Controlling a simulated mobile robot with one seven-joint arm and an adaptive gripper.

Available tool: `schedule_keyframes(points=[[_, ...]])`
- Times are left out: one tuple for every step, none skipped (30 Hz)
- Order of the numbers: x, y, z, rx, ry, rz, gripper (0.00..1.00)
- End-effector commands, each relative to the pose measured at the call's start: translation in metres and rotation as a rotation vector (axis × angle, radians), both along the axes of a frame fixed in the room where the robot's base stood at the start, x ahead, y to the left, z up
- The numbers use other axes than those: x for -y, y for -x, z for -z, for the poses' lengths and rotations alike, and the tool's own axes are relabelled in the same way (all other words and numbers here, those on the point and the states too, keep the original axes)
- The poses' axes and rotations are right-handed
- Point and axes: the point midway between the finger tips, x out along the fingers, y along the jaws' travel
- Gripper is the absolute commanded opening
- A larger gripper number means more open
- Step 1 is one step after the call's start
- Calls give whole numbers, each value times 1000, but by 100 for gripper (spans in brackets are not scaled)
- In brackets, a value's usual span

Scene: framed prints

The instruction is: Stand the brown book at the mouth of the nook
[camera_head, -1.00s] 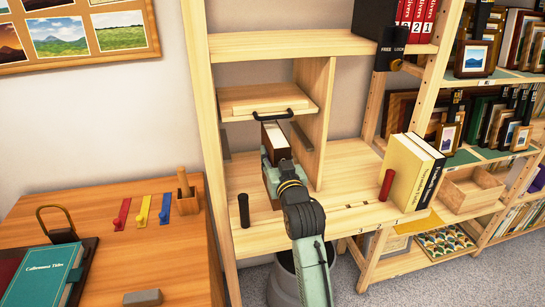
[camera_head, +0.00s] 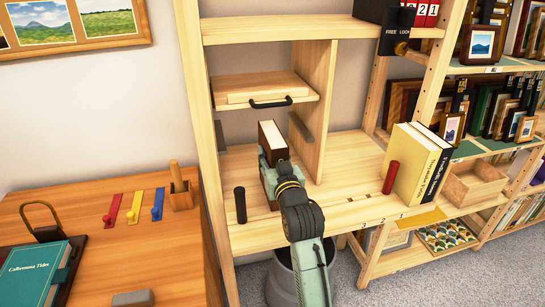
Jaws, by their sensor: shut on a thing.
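The brown book (camera_head: 273,141) stands upright, its white page edges facing up, at the front of the nook (camera_head: 240,125) in the wooden shelf unit. My gripper (camera_head: 274,165) is shut on the near part of the book; its fingers are mostly hidden behind the wrist and arm. The nook lies under a small shelf with a black handle (camera_head: 270,104), between the left post and an upright divider (camera_head: 316,110). Whether the book's lower edge touches the shelf board cannot be seen.
A black peg (camera_head: 240,205) stands left of my arm. A red peg (camera_head: 390,177) stands beside yellow and black books (camera_head: 415,165) on the right. The shelf board (camera_head: 345,160) between is mostly clear. A desk with a teal book (camera_head: 35,270) is at left.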

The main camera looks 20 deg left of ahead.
Motion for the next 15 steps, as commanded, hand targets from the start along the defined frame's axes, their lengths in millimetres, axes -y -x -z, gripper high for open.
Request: schedule_keyframes(points=[[0, 0, 2, -1, -1, 0, 37], [0, 0, 1, 0, 0, 0, 39], [0, 0, 1, -1, 1, 0, 42], [0, 0, 1, -1, 1, 0, 44], [0, 0, 1, -1, 1, 0, 46], [0, 0, 1, -1, 1, 0, 48], [0, 0, 1, 0, 0, 0, 50], [0, 0, 1, 0, 0, 0, 52], [0, 0, 1, 0, 0, 0, 55], [0, 0, 1, 0, 0, 0, 56], [0, 0, 1, 0, 0, 0, 56], [0, 0, 1, 0, 0, 0, 56], [0, 0, 1, 0, 0, 0, 56], [0, 0, 1, 0, 0, 0, 56], [0, 0, 1, 0, 0, 0, 56]])
